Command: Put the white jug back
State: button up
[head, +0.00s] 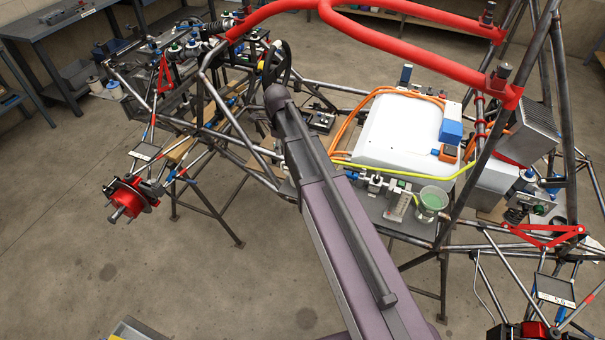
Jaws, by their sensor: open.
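I cannot clearly make out a white jug. A pale, round, open-topped container (432,203) with green contents stands at the right end of a small shelf on the near side of the chassis, and I cannot tell if it is the jug. Small whitish containers (95,84) sit at the far left, too small to identify. My purple and grey arm reaches up from the bottom centre to a dark joint near the steering wheel. My gripper is not visible, and the arm hides part of the chassis behind it.
The tube chassis (215,95) stands on trestle legs, with red padded tubes (385,38) across its top. A white battery-like box (400,128) with orange cables sits inside. A red hub (126,198) juts out at left. A workbench (60,30) stands top left. The floor at lower left is mostly clear.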

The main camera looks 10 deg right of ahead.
jog(key=s+d+n, duration=0.2)
jog(key=s+n, duration=0.7)
jog(key=n, duration=0.3)
jog(key=s+d+n, duration=0.3)
jog(key=s+n, duration=0.7)
jog(key=n, duration=0.2)
jog(key=shift+s, duration=0.1)
